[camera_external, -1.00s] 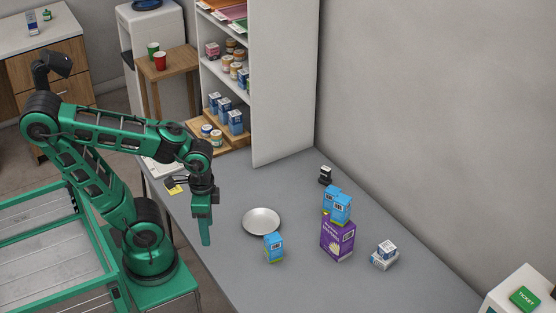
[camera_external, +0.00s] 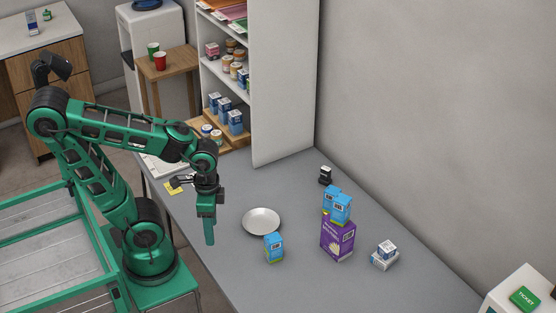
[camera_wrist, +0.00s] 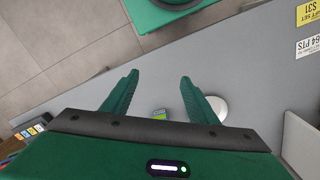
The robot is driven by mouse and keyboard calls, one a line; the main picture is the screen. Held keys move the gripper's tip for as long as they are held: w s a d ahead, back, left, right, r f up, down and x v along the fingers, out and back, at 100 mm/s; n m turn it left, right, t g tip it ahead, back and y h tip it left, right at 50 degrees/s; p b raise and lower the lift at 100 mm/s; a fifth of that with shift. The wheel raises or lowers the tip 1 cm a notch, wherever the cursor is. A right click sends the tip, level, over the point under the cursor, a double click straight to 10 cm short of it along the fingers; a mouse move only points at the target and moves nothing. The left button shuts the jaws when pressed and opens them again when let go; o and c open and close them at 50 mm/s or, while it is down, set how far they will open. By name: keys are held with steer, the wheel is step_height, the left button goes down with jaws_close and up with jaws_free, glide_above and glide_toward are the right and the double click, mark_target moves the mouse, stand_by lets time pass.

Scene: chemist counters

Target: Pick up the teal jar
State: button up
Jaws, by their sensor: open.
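My gripper (camera_external: 209,232) points down over the left part of the grey counter, left of a white plate. In the wrist view its two green fingers (camera_wrist: 158,80) are spread apart with nothing held between them. I cannot surely make out a teal jar. Two small jars stand on the wooden step at the shelf's foot, one with a bluish label (camera_external: 206,130) and one beside it (camera_external: 217,136); both are too small to tell their colour surely. They are behind my gripper, well apart from it.
The plate (camera_external: 261,222) and a blue carton (camera_external: 274,247) lie right of my gripper. A purple box (camera_external: 338,238) with blue cartons (camera_external: 340,208) stands further right, near white boxes (camera_external: 384,256). The white shelf unit (camera_external: 285,80) rises behind. The counter's front right is clear.

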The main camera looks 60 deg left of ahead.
stand_by(0.3)
steer(key=c, duration=0.4)
